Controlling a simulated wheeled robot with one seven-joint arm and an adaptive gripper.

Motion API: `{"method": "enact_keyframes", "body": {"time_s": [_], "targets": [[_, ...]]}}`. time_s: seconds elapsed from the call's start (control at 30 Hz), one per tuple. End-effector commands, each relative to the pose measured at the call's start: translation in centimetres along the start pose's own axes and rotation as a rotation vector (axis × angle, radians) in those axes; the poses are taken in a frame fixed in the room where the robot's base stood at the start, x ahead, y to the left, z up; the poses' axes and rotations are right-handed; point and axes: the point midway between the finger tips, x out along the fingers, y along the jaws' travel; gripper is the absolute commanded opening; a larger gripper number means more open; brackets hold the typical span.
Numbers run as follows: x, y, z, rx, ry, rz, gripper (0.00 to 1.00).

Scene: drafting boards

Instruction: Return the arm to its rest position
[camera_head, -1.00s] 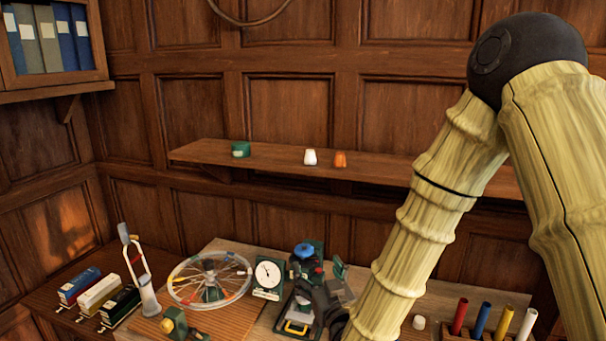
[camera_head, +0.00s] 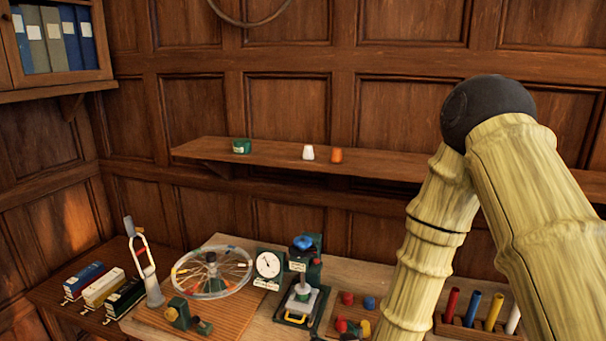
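My arm, pale and bamboo-like with a black elbow joint, fills the right side of the head view. Its forearm slants down and left past the bottom edge. My gripper is not visible; the forearm's lower end is cut off by the frame, so whether it holds anything cannot be seen.
A spoked wheel (camera_head: 212,272), a white dial gauge (camera_head: 268,264) and small red and blue knobs (camera_head: 348,298) stand on the bench. Labelled boxes (camera_head: 104,287) are at left. A wall shelf (camera_head: 270,155) behind holds three small items.

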Motion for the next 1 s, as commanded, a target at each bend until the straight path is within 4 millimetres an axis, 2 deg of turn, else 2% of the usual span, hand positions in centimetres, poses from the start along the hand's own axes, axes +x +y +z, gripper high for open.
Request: {"method": "enact_keyframes", "body": {"time_s": [0.03,0.1,0.27,0.37,0.5,0.6,0.7,1.0], "targets": [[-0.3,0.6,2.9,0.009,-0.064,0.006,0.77],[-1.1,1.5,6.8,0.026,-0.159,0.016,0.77],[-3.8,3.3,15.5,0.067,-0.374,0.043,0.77],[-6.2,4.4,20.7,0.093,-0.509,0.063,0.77],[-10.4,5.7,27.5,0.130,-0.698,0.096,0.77],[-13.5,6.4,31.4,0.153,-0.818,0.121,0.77],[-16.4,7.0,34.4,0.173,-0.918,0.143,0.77],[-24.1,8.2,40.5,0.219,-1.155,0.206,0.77]]}}
